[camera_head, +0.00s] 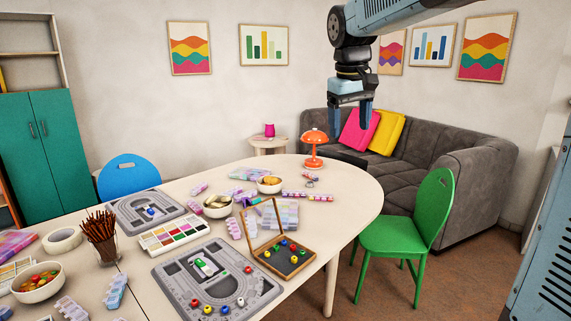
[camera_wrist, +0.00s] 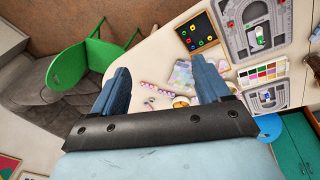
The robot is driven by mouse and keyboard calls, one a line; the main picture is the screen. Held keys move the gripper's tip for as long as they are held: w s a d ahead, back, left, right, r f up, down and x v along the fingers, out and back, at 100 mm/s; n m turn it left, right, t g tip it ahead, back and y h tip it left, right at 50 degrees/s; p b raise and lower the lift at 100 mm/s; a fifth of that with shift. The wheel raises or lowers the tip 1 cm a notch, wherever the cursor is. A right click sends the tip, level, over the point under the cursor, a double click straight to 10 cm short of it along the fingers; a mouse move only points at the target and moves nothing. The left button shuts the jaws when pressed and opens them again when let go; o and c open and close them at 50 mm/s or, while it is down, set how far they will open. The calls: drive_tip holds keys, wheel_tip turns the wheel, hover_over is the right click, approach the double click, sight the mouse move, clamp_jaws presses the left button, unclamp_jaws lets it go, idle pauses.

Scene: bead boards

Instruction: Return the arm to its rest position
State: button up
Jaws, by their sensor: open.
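My gripper (camera_head: 351,116) hangs high above the far right end of the table, pointing down, in the head view. Its two blue fingers stand apart with nothing between them. In the wrist view my gripper (camera_wrist: 162,84) also shows open, with the table far below. My arm reaches in from the upper right in the head view.
Below is a cream table (camera_head: 345,198) with bead boards (camera_head: 217,282), a small wooden box (camera_head: 285,255), bowls and an orange lamp (camera_head: 314,148). A green chair (camera_head: 411,232) stands at the right, a grey sofa (camera_head: 470,165) behind. The air around my gripper is clear.

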drive_tip(key=s+d+f+m+t, duration=0.1)
drive_tip(key=s+d+f, duration=0.1)
drive_tip(key=s, duration=0.6)
drive_tip(key=s+d+f+m+t, duration=0.1)
drive_tip(key=s+d+f, duration=0.2)
drive_tip(key=s+f, duration=0.2)
drive_tip(key=s+d+f+m+t+y, duration=0.1)
drive_tip(key=s+d+f+m, duration=0.1)
drive_tip(key=s, duration=0.9)
wheel_tip(320, 180, down, 2)
drive_tip(key=shift+d+f, duration=0.2)
drive_tip(key=shift+d, duration=0.55)
